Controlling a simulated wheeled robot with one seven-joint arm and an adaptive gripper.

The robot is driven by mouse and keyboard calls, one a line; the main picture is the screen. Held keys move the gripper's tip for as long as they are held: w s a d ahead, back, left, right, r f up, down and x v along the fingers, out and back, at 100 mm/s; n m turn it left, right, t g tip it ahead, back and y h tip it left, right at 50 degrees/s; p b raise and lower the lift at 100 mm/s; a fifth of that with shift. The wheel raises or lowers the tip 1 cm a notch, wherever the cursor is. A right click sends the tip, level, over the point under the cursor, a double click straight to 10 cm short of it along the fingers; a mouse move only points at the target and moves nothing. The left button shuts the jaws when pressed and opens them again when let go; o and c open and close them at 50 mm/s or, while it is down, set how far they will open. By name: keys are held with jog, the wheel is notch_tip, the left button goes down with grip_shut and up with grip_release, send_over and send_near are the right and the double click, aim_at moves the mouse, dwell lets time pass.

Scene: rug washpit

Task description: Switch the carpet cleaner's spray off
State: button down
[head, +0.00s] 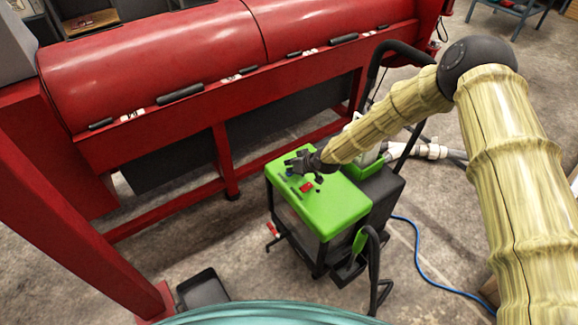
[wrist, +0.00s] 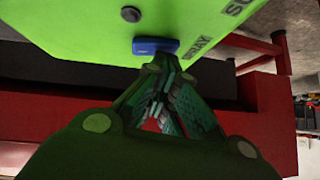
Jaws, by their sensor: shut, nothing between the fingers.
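The carpet cleaner (head: 335,212) has a bright green top and a dark body, and stands on the floor in front of the red machine. In the wrist view its green panel (wrist: 80,25) carries a blue rocker switch (wrist: 155,46) beside the printed word SPRAY. In the head view the blue switch (head: 289,173) is small and partly hidden by my gripper (head: 292,162). My gripper is shut and empty, its fingertips (wrist: 158,66) right at the edge of the blue switch. I cannot tell whether they touch it, or which way the switch is tipped.
A red switch (head: 306,187) and a dark round knob (wrist: 131,14) are also on the panel. The large red machine (head: 180,60) stands close behind. A blue cable (head: 425,270) runs over the floor at right. A black tray (head: 203,289) lies at front left.

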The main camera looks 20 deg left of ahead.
jog(key=shift+w+d, duration=0.45)
jog(key=shift+w, duration=0.1)
jog(key=shift+r, duration=0.1)
jog(key=shift+r, duration=0.3)
notch_tip(320, 180, up, 4)
jog(key=shift+f+p, duration=0.1)
jog(key=shift+p, duration=0.85)
jog(key=s+v, duration=0.1)
jog(key=v, duration=0.8)
jog(key=shift+b, duration=0.4)
jog(key=shift+s, duration=0.1)
